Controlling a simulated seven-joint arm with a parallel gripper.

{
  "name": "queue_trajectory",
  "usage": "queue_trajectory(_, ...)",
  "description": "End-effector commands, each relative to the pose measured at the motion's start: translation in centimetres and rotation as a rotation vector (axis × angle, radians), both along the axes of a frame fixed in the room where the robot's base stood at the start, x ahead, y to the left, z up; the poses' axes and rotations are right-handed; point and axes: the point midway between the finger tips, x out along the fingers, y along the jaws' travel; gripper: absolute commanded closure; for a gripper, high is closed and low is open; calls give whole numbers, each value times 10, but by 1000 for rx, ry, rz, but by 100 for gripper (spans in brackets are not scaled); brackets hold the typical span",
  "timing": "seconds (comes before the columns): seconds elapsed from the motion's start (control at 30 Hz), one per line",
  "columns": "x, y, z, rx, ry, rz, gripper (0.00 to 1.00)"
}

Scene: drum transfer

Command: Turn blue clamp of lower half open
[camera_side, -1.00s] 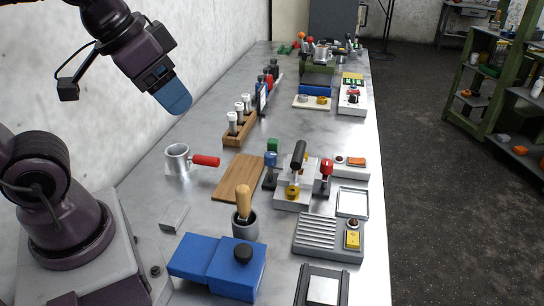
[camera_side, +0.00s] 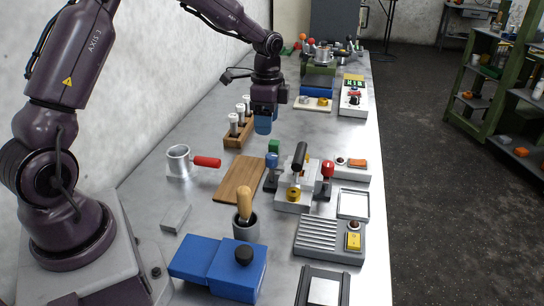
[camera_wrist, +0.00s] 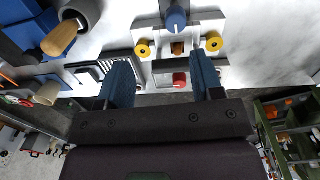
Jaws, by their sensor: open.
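The blue-knobbed clamp (camera_side: 270,160) stands upright at the left side of the grey drum fixture (camera_side: 284,206). Its round blue knob (camera_wrist: 176,18) is at the top middle of the wrist view. A red-knobbed clamp (camera_side: 327,168) stands on the fixture's right side; its red knob (camera_wrist: 180,79) shows between my fingers in the wrist view. A black handle (camera_side: 299,155) rises from the fixture, with a yellow knob (camera_side: 293,192) at its front. My gripper (camera_side: 263,124) points down above the table, behind the blue clamp and apart from it. Its two blue fingers (camera_wrist: 160,65) are open and empty.
A wooden rack with white-capped vials (camera_side: 240,130) is just left of my gripper. A wooden board (camera_side: 238,180), a metal cup with a red handle (camera_side: 178,162) and a pot holding a wooden handle (camera_side: 245,226) are nearby. A small green block (camera_side: 274,146) stands behind the blue clamp.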

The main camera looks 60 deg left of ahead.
Motion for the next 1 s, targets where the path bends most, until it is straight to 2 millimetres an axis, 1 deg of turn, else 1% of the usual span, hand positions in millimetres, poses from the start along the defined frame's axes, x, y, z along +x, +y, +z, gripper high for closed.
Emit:
queue_trajectory(0.03,11,1,2,1,-21,-74,40)
queue_trajectory(0.1,19,4,11,16,-46,-162,40)
queue_trajectory(0.2,19,6,13,21,-46,-247,40)
queue_trajectory(0.37,18,6,6,19,-42,-294,40)
queue_trajectory(0.47,18,5,-7,18,-41,-293,40)
queue_trajectory(0.8,17,5,-78,17,-41,-291,40)
queue_trajectory(0.9,17,5,-94,17,-41,-291,40)
queue_trajectory(1.0,18,5,-106,18,-43,-290,40)
